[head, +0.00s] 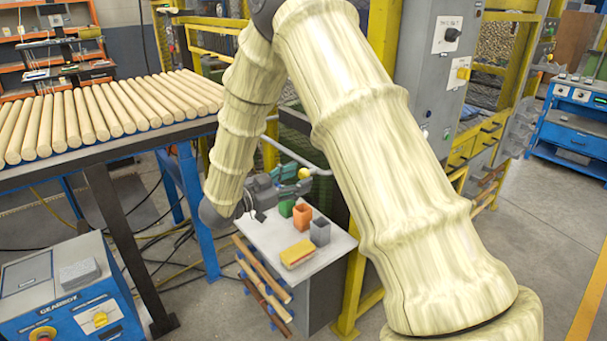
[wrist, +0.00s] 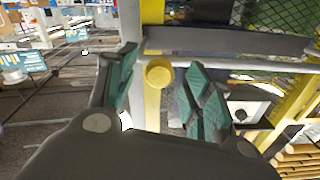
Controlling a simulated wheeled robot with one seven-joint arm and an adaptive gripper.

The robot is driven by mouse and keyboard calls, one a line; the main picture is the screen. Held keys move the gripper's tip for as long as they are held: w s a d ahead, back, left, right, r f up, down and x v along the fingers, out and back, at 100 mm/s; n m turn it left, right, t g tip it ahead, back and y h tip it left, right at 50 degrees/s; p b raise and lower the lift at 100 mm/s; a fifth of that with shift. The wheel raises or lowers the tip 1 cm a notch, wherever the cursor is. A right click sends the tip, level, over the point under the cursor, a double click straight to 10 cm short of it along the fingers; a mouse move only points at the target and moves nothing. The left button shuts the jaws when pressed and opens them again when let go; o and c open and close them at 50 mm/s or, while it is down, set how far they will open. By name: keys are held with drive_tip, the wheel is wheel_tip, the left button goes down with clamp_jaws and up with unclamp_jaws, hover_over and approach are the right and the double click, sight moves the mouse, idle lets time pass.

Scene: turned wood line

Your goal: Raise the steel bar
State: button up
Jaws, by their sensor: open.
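A light grey steel bar (head: 293,153) runs slantwise behind my gripper in the head view, in front of the yellow-framed machine. In the wrist view a pale grey bar (wrist: 240,65) crosses behind the fingers. A round yellow knob (wrist: 159,73) shows between the fingertips; it also shows beside my gripper in the head view (head: 305,173). I cannot tell whether the knob is fixed to the bar. My gripper (head: 296,180) is open, with green-padded fingers apart on either side of the knob in the wrist view (wrist: 162,60). No contact is clear.
Below my gripper, a small cabinet (head: 328,246) holds a green bin (head: 286,208), an orange bin (head: 302,216), a grey bin (head: 320,232) and a yellow block (head: 298,254). A table of wooden rods (head: 110,108) stands left. A grey control box (head: 440,60) is at right.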

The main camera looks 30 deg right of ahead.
drive_tip(key=shift+w+d, duration=0.15)
drive_tip(key=shift+d, duration=1.25)
clamp_jaws()
